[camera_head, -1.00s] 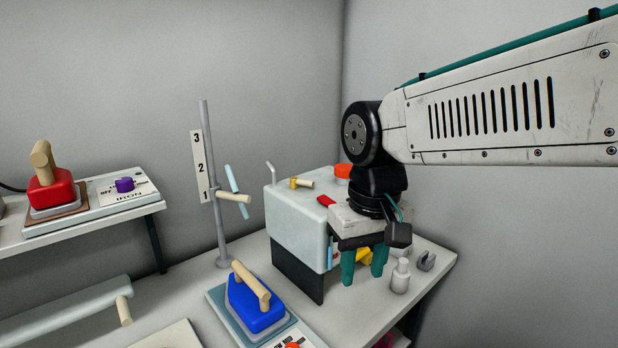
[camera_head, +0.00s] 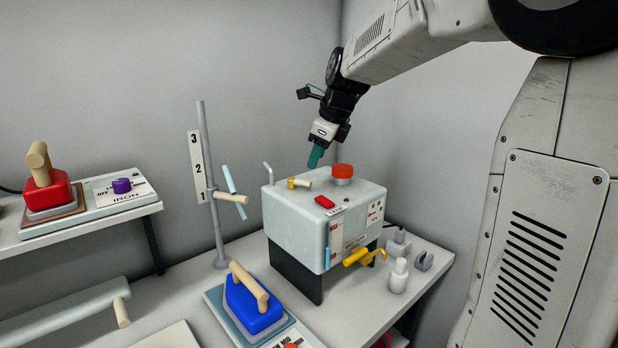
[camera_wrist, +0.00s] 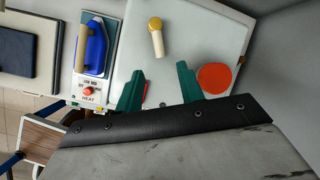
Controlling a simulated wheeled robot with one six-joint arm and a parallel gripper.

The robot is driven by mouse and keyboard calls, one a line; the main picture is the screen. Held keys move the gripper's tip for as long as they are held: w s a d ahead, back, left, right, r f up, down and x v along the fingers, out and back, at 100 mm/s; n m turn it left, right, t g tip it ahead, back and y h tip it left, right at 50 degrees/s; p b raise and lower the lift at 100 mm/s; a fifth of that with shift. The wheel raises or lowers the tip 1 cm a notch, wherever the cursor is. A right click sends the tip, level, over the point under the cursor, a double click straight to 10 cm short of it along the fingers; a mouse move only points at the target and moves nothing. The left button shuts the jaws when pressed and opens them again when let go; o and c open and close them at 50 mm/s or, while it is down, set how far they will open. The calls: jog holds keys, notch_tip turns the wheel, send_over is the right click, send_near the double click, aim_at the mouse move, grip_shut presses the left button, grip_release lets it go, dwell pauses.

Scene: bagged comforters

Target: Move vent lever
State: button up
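A pale grey box-shaped unit (camera_head: 290,222) stands on the table on dark legs. On its top is a small lever with a brass hub and a tan handle (camera_head: 303,184); it also shows in the wrist view (camera_wrist: 156,40). I cannot read a label on this lever. My gripper (camera_head: 315,160) is above the back of the box top, tilted downward, near the lever and apart from it. In the wrist view its two teal fingers (camera_wrist: 158,74) are spread, with nothing held between them; the lever lies beyond the fingertips.
A red round cap (camera_head: 342,173) and a red switch (camera_head: 325,202) are on the box top. A yellow tap handle (camera_head: 356,257) is on its front. A bent pipe (camera_head: 268,172) rises at the left corner. A pole (camera_head: 212,190) and blue iron (camera_head: 250,308) stand to the left.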

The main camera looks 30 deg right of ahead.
aim_at(309, 183)
jog(key=shift+m, duration=0.3)
jog(key=x, duration=0.8)
jog(key=shift+s, duration=0.1)
grip_shut()
